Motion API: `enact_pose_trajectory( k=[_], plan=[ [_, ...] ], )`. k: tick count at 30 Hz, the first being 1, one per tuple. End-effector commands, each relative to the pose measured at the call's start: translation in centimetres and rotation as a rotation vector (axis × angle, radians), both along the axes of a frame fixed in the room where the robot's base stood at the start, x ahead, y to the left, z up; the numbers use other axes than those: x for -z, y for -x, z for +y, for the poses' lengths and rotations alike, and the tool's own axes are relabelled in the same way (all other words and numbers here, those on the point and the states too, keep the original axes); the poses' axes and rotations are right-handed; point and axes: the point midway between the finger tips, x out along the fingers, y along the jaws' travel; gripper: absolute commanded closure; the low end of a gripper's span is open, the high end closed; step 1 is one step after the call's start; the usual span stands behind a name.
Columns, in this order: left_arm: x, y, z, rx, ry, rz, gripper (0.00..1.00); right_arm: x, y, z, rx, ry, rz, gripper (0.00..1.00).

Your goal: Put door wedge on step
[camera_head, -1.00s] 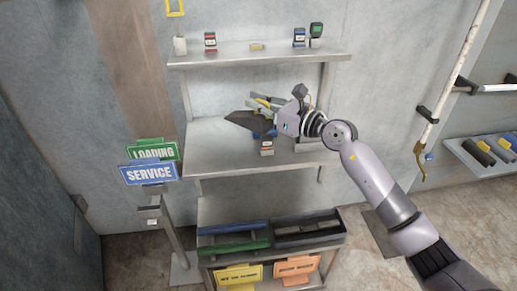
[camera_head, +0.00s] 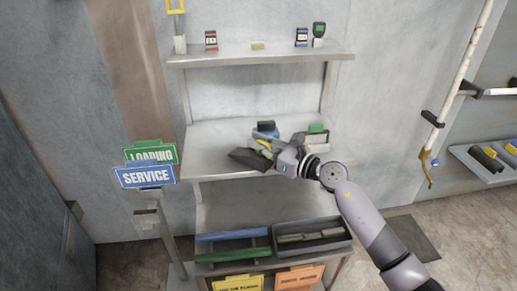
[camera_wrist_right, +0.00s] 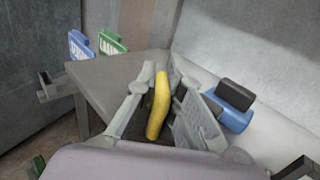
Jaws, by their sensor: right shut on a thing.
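A dark, flat, tapering piece (camera_head: 250,159), which I take to be the door wedge, extends left from my right gripper (camera_head: 271,153), over the middle shelf (camera_head: 220,134). A yellow bar lies by the jaws; in the right wrist view this yellow bar (camera_wrist_right: 158,105) is between the two fingers of the right gripper (camera_wrist_right: 165,100). The right gripper is shut on the wedge. I cannot tell whether the wedge touches the shelf. A dark flat panel (camera_head: 412,238) lies on the floor at the right; I cannot tell whether it is the step. My left gripper is out of view.
A blue block with a black top (camera_head: 266,130) and a green-topped item (camera_head: 317,130) stand behind the gripper. Several small devices stand on the top shelf (camera_head: 270,58). Signs (camera_head: 145,177) stand left. A grey tray (camera_head: 475,163) is at right.

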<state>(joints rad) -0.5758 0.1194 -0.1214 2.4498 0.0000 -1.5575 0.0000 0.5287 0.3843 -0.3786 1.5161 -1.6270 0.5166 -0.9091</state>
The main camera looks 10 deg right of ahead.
Motion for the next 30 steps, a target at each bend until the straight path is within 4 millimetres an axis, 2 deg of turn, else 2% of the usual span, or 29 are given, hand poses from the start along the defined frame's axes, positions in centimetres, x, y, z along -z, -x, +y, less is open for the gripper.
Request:
enact_pose_trajectory(
  k=[5, 14, 15, 23, 30],
  plan=[
    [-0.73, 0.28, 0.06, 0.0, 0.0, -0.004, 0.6, 0.44, 0.0, -0.01, 0.0, -0.001, -0.003, 1.0],
    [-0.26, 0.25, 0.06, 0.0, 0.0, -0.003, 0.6, 0.88, -0.01, 0.0, 0.0, -0.001, -0.002, 1.0],
    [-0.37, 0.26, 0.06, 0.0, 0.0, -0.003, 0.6, 0.83, 0.01, 0.0, 0.0, 0.0, -0.001, 0.9],
    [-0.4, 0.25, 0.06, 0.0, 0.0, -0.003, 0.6, 0.81, 0.01, 0.0, 0.0, 0.001, -0.001, 0.72],
    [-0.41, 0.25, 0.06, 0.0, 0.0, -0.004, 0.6, 0.8, 0.01, 0.0, 0.0, 0.001, -0.001, 0.71]
  ],
)
